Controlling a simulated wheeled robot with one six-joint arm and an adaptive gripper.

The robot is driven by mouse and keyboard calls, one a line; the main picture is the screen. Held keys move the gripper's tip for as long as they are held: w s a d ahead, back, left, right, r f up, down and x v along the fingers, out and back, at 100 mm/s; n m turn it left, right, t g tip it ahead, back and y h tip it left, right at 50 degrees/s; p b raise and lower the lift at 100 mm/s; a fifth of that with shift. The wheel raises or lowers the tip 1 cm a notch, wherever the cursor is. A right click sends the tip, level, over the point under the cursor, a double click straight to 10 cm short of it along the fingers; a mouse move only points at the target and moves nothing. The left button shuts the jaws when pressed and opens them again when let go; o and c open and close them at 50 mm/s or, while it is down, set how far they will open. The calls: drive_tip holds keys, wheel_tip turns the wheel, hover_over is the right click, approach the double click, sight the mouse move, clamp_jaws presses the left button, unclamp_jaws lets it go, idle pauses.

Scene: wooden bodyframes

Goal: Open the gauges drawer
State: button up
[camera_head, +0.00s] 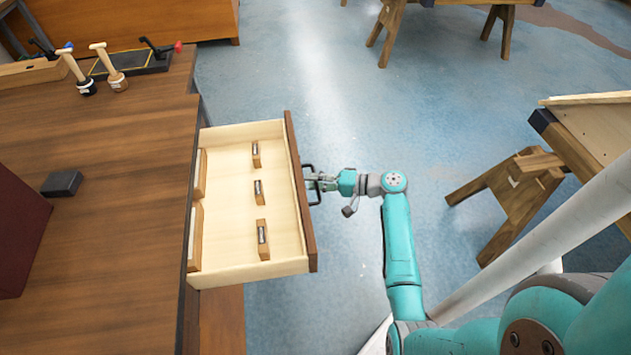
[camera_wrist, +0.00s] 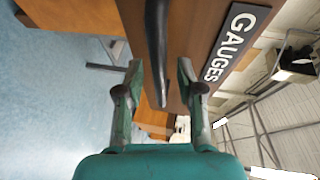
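The gauges drawer (camera_head: 234,271) is pulled out from the wooden workbench in the head view, its pale interior exposed. Several small wooden blocks with metal pieces lie inside it. Its dark handle (camera_head: 314,202) is on the brown front. In the wrist view the GAUGES label (camera_wrist: 229,45) is on the drawer front, and the dark handle (camera_wrist: 156,45) runs between the fingers. My gripper (camera_head: 316,182) is at the handle from outside. In the wrist view my gripper (camera_wrist: 160,68) has its fingers apart, one each side of the handle, with gaps visible.
The workbench top (camera_head: 110,230) carries a small black block (camera_head: 62,183) and two wooden-handled tools (camera_head: 110,68). A wooden trestle (camera_head: 510,200) stands at the right. Blue floor (camera_head: 300,85) is open beyond the drawer.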

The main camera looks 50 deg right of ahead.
drive_tip(key=v, duration=1.2)
idle(0.3)
